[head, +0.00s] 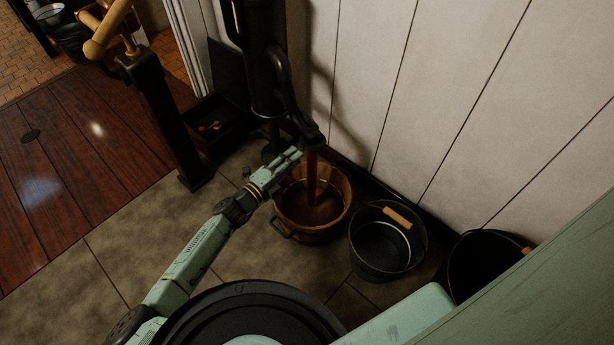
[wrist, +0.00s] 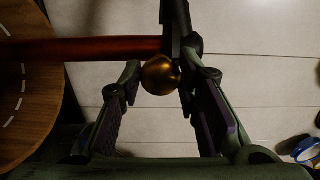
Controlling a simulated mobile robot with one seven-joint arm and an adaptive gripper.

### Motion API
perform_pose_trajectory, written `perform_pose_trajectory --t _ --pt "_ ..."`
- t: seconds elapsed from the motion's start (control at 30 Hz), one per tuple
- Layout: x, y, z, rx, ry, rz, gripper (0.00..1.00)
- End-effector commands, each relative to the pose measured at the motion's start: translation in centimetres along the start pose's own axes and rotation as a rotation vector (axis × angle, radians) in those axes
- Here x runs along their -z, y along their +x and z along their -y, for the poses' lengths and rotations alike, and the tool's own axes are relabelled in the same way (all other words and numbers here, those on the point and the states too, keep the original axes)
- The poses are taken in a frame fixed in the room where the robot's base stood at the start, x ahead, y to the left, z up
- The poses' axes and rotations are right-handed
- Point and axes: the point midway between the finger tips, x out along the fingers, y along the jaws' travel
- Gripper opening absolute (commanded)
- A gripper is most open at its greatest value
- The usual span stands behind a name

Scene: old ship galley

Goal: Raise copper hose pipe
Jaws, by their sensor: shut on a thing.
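A reddish-brown copper-coloured pipe (head: 311,178) hangs from the black pump's spout down into a wooden bucket (head: 340,220). It also shows in the wrist view (wrist: 85,49), running sideways from the dark spout toward the bucket. A brass-coloured ball (wrist: 162,75) sits at the spout end, beside the pipe. My gripper (head: 299,154) reaches the spout from the left, above the bucket's rim. In the wrist view, my fingers (wrist: 160,90) are on either side of the ball and shut on it. The ball is hidden in the head view.
The black pump (head: 262,65) stands against the white plank wall (head: 450,80). Two dark buckets stand right of the wooden one, the nearer (head: 388,262) beside it. A black post (head: 168,125) with a wooden handle stands left of the pump. The tiled floor at left is clear.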

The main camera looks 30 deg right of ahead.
Motion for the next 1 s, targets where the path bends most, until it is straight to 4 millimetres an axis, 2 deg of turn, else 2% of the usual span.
perform_pose_trajectory --t 1.0 --pt "-0.1 0.0 20.5 0.004 0.002 0.0 0.06"
